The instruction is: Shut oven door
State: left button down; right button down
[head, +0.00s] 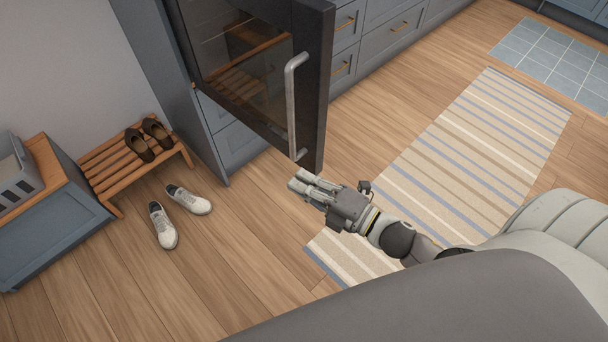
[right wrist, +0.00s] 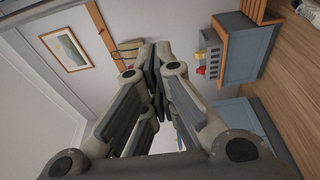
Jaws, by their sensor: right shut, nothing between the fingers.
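The oven door (head: 314,80) stands open in the head view, swung out from the blue-grey cabinet wall, with a dark glass pane and a dark frame. Its pale bar handle (head: 291,105) runs up and down along the door's free edge. My right gripper (head: 296,181) is shut and empty, just below the lower end of the handle and the door's bottom corner in the picture. I cannot tell whether it touches the door. In the right wrist view the shut fingers (right wrist: 157,75) meet, and the door does not show there. My left gripper is not in view.
A wooden shoe rack (head: 125,160) with brown shoes stands at the left, and white sneakers (head: 187,199) lie on the floor beside it. A blue cabinet (head: 50,225) with a grey crate (head: 15,175) is at far left. A striped rug (head: 470,150) lies right of the door.

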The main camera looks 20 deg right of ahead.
jog(key=w+p, duration=0.2)
jog(key=w, duration=0.6)
jog(key=shift+p, duration=0.3)
